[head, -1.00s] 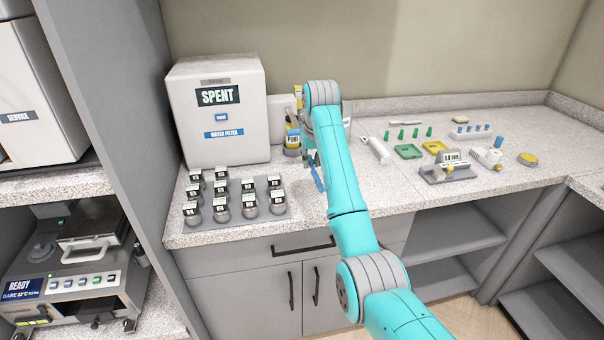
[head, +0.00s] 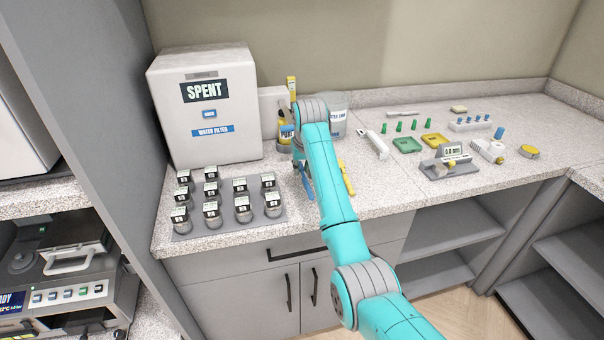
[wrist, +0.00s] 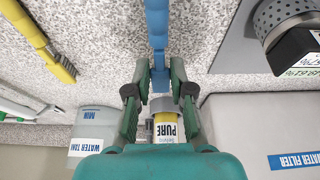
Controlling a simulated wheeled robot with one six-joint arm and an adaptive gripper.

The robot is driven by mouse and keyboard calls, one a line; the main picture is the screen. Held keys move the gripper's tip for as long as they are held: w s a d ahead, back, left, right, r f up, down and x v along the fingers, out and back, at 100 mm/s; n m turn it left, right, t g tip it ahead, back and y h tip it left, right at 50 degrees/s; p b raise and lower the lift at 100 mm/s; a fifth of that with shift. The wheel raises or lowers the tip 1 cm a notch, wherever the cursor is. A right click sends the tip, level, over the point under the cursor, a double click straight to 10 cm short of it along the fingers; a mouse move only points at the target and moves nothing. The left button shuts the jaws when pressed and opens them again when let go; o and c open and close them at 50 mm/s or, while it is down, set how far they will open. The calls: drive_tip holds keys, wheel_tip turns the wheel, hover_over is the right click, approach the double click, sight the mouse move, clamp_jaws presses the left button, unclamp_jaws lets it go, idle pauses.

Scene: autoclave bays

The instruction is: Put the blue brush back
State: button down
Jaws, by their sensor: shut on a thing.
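The blue brush (wrist: 157,30) is in my gripper (wrist: 161,72), which is shut on it. In the wrist view its handle runs up from between the fingertips to the top edge. In the head view part of the blue brush (head: 308,182) shows left of my arm, above the counter's front area. My gripper is mostly hidden there behind my own arm. A yellow brush (head: 347,178) lies on the counter just right of my arm; it also shows at upper left in the wrist view (wrist: 38,40).
A yellow-labelled PURE bottle (head: 286,132) and a clear water tank (head: 339,116) stand behind my arm. The SPENT box (head: 203,110) is at back left, with a tray of labelled jars (head: 182,236) before it. Small green, yellow and blue items and a scale (head: 448,164) are at right.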

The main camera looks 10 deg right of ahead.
sight(305, 180)
drive_tip(key=shift+f, duration=1.15)
drive_tip(key=shift+f, duration=0.1)
drive_tip(key=c, duration=1)
unclamp_jaws()
drive_tip(key=v, duration=1.2)
drive_tip(key=shift+s, duration=0.1)
